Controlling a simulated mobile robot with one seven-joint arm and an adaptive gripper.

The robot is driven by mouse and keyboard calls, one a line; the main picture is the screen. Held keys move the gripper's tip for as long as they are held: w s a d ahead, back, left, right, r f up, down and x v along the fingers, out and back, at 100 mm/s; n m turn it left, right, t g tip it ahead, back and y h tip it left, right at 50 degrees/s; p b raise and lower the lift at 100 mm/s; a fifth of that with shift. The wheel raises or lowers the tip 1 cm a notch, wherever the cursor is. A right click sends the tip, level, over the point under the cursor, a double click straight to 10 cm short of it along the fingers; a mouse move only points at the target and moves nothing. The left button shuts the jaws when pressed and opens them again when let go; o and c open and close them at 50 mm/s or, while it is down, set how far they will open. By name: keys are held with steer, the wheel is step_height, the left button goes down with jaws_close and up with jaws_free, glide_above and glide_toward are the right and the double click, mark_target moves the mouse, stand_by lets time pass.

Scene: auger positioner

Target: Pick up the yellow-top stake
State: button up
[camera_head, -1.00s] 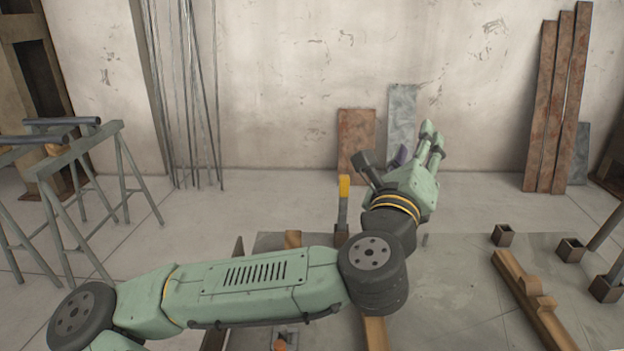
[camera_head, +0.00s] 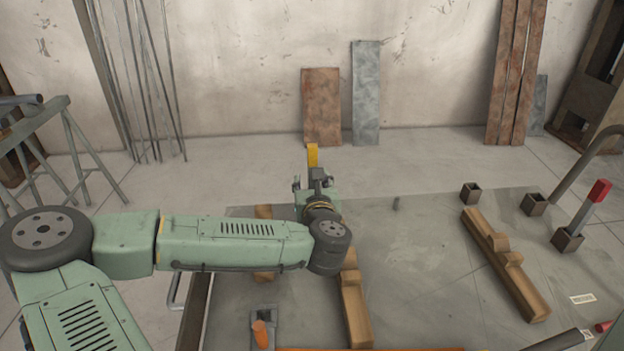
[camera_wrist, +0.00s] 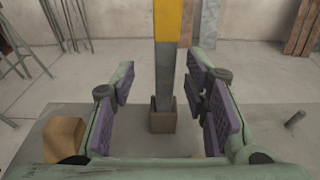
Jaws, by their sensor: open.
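The yellow-top stake (camera_wrist: 165,70) stands upright in a small brown square socket (camera_wrist: 162,119) in the wrist view. Its grey shaft lies between the spread purple pads of my open gripper (camera_wrist: 164,100), with a gap on both sides. In the head view only the yellow top (camera_head: 312,156) shows clearly; my gripper (camera_head: 311,190) and wrist hide the shaft and socket below it.
Notched wooden beams (camera_head: 505,265) lie on the grey platform (camera_head: 425,250). Metal plates (camera_head: 366,95) lean on the back wall. A trestle (camera_head: 75,150) stands at the left.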

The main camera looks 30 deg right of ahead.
steer(key=p+x, duration=0.1)
steer(key=x, duration=0.3)
steer(key=shift+d+f, duration=0.1)
steer(key=shift+d, duration=0.25)
steer(key=shift+c, duration=0.2)
jaws_close()
